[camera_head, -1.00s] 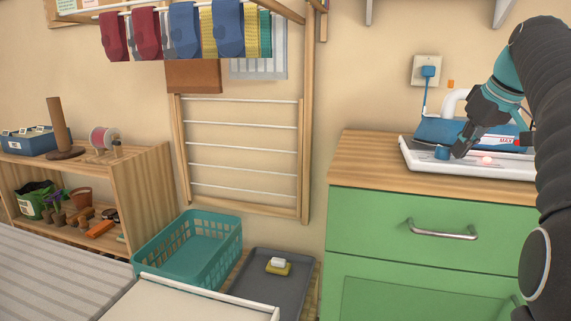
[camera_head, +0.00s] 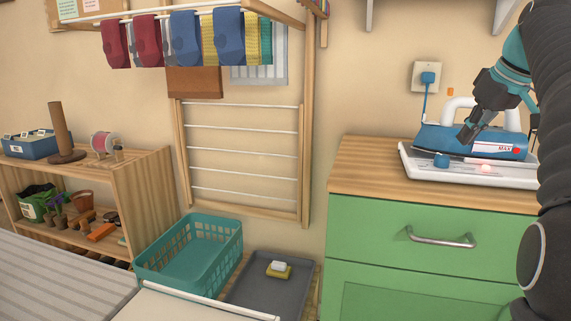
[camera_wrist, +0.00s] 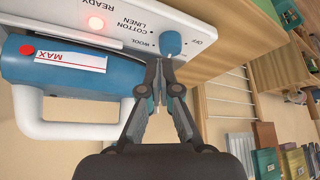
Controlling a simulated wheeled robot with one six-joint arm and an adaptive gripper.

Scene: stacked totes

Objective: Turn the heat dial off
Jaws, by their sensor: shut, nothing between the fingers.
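The heat dial (camera_wrist: 171,43) is a blue round knob on a white base panel (camera_wrist: 205,55), among the printed words WOOL and OFF. It also shows in the head view (camera_head: 441,160). Which mark it points to is too small to tell. A red light (camera_wrist: 96,23) glows by the word READY. A blue iron (camera_head: 475,142) with a white handle and a MAX label rests on the base. My gripper (camera_head: 465,136) is shut and empty, above and right of the dial in the head view. In the wrist view its fingertips (camera_wrist: 160,66) appear just below the dial.
The base stands on a wooden-topped green cabinet (camera_head: 370,165). A blue cord runs from the iron to a wall outlet (camera_head: 426,77). Bare worktop lies left of the base. A teal basket (camera_head: 190,255) and a grey tray (camera_head: 290,300) are on the left.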

